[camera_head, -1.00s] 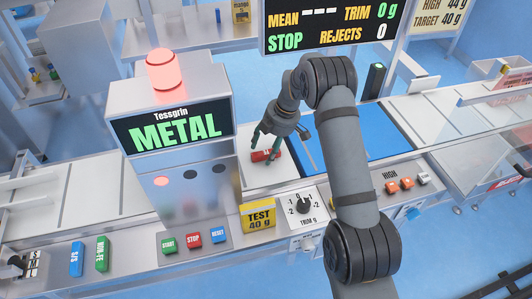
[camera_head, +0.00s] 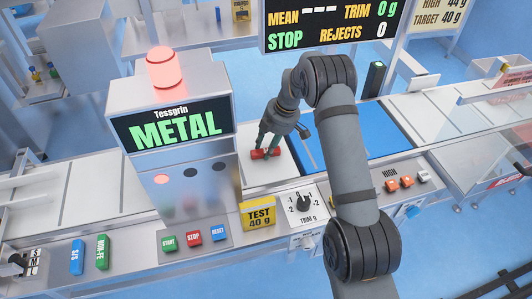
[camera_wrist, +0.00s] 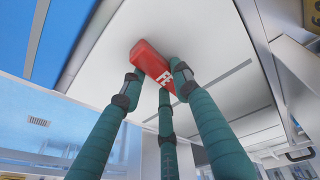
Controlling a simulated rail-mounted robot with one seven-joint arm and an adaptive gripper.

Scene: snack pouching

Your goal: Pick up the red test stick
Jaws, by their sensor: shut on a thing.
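The red test stick (camera_head: 265,154) lies on the white belt section just right of the metal detector. In the wrist view the red stick (camera_wrist: 150,62) shows white "FE" lettering and sits between green fingers. My gripper (camera_head: 266,149) reaches down onto it from above, its fingers closed around it. In the wrist view my gripper (camera_wrist: 155,85) has its fingertips against the stick's sides. Whether the stick touches the belt is hard to tell.
The metal detector (camera_head: 170,145) with a lit red lamp (camera_head: 162,69) stands left of the gripper. A blue belt section (camera_head: 350,137) lies to the right. The yellow test block (camera_head: 258,215) and trim dial (camera_head: 303,204) are in front. Green and blue sticks (camera_head: 102,252) lie at front left.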

